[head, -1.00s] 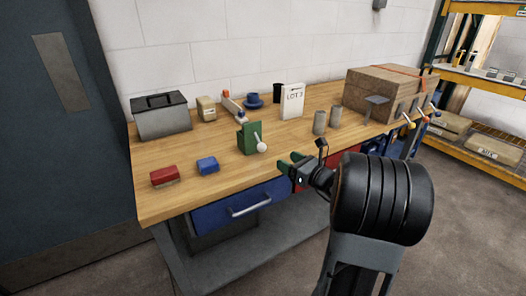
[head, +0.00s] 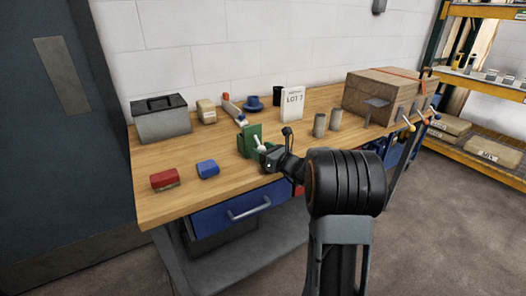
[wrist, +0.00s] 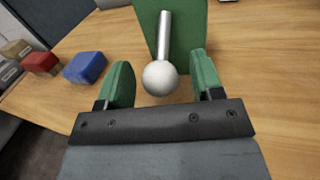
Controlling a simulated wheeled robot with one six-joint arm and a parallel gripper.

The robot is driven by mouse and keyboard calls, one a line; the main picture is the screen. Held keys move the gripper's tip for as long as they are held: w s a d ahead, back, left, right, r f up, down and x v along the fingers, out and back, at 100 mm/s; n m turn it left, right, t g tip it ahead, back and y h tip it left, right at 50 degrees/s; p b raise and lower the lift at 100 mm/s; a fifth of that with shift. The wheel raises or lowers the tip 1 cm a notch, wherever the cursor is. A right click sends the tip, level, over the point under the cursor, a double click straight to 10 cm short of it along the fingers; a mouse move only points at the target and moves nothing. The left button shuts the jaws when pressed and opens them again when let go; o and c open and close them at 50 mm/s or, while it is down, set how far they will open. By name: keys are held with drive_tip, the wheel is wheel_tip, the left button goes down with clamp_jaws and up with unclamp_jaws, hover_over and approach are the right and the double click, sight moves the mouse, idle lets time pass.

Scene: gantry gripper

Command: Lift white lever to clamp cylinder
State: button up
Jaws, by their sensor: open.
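The white lever (wrist: 164,40) ends in a round white ball knob and points down toward my gripper in the wrist view. It is mounted on a green block (wrist: 193,40), which stands upright on the workbench; the block also shows in the head view (head: 252,133). My gripper (wrist: 160,82) is open, with one green finger on each side of the ball knob and visible gaps to both. In the head view my gripper (head: 265,158) is at the green block's front right side and partly hides the lever. I cannot make out a clamped cylinder at the block.
Two grey cylinders (head: 320,125) stand to the right on the wooden bench (head: 215,190). A red block (head: 164,179) and a blue block (head: 208,168) lie to the left. A grey toolbox (head: 162,122), a LOT 3 sign (head: 293,103) and a cardboard box (head: 383,95) stand farther back.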

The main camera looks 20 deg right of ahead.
clamp_jaws()
drive_tip(key=shift+d, duration=0.1)
idle(0.4)
drive_tip(key=shift+r, duration=0.1)
